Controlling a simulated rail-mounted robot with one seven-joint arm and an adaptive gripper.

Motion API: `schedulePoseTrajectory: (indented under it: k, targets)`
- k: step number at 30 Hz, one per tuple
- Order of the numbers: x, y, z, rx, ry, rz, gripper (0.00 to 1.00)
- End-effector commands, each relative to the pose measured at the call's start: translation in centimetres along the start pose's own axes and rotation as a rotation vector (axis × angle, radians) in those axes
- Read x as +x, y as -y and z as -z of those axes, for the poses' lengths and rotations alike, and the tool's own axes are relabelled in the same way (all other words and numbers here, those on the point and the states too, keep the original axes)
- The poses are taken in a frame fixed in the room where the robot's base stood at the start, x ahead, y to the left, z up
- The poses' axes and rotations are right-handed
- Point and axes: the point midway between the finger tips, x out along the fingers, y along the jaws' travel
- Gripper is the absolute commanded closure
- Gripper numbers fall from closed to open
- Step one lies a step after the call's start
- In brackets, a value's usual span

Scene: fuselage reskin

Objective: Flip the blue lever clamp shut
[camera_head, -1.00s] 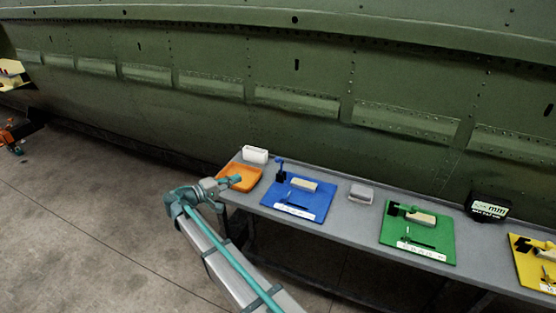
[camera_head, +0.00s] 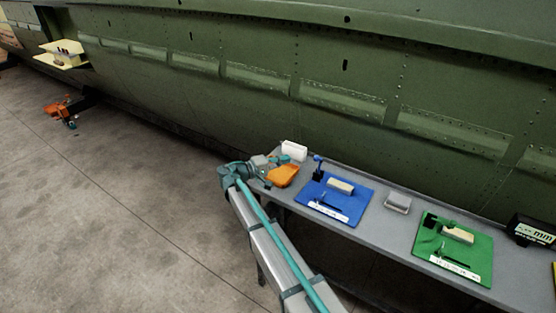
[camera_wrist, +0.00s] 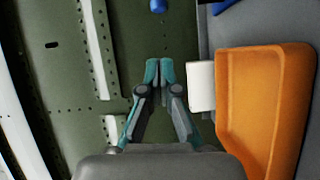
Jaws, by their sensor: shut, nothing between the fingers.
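The blue lever clamp (camera_head: 318,167) is at the back left corner of a blue board (camera_head: 352,209) on the bench. Its blue handle stands upright above a dark base. A blue rounded piece, probably the handle's end, shows at the top edge of the wrist view (camera_wrist: 158,5), ahead of the fingertips and apart from them. My gripper (camera_wrist: 160,66) is shut and empty, with its teal fingertips together. In the head view my gripper (camera_head: 282,158) is at the bench's left end, by the orange tray and left of the clamp.
The orange tray (camera_head: 283,176) and a white box (camera_head: 294,150) are close beside my gripper. A pale block (camera_head: 341,186) lies on the blue board. A grey box (camera_head: 398,203) and a green board (camera_head: 446,257) are farther right. The green fuselage wall (camera_head: 300,60) rises behind the bench.

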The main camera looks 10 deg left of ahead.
Motion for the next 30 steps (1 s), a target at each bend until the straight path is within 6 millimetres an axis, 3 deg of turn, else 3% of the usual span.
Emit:
schedulePoseTrajectory:
  k: [8,12,19,30]
  targets:
    - [5.5,-0.3,0.1,0.0,0.002,0.001,1.0]
    - [6.8,-0.4,-1.8,-0.001,0.002,0.001,1.0]
    - [7.9,-0.1,-2.8,0.0,0.001,0.0,1.0]
    - [8.0,0.0,-2.9,0.001,0.0,0.0,1.0]
